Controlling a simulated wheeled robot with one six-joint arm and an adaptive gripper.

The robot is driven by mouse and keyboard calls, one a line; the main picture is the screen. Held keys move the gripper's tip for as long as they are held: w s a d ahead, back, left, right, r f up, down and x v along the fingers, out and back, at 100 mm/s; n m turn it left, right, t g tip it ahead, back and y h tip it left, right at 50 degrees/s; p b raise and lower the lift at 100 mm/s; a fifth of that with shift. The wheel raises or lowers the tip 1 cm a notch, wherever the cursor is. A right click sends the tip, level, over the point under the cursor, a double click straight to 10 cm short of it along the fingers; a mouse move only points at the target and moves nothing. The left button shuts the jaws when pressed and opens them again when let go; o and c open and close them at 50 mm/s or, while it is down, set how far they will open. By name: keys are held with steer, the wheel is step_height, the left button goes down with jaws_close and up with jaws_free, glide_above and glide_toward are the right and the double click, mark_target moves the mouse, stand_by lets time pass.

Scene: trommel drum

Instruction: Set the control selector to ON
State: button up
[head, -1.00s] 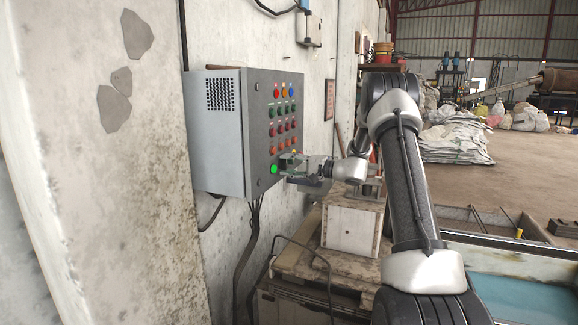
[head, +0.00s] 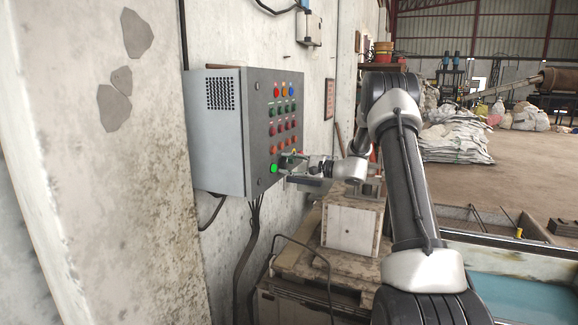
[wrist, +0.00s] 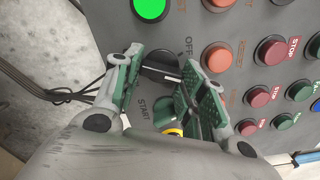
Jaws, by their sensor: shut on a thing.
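The control selector (wrist: 160,75) is a black knob on the grey panel, seen in the wrist view between my fingers. An OFF label shows beside its upper right; I see no readable ON label. A pale line shows on the knob, but the fingers partly hide it and I cannot tell its exact setting. My gripper (wrist: 166,72) has green-padded fingers, one on each side of the knob, shut on it. In the head view my gripper (head: 290,162) is at the lower right of the control box's front, where the knob is too small to make out.
The control box (head: 215,135) hangs on the wall. A lit green button (wrist: 150,8) is close to the fingers, and it also shows in the head view (head: 274,169). Several red, orange and green buttons crowd the panel. A pale box (head: 350,230) stands below my arm.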

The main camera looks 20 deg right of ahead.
steer(key=o, duration=0.7)
steer(key=shift+o, duration=0.2)
steer(key=shift+s+d, duration=0.1)
steer(key=v, duration=1.2)
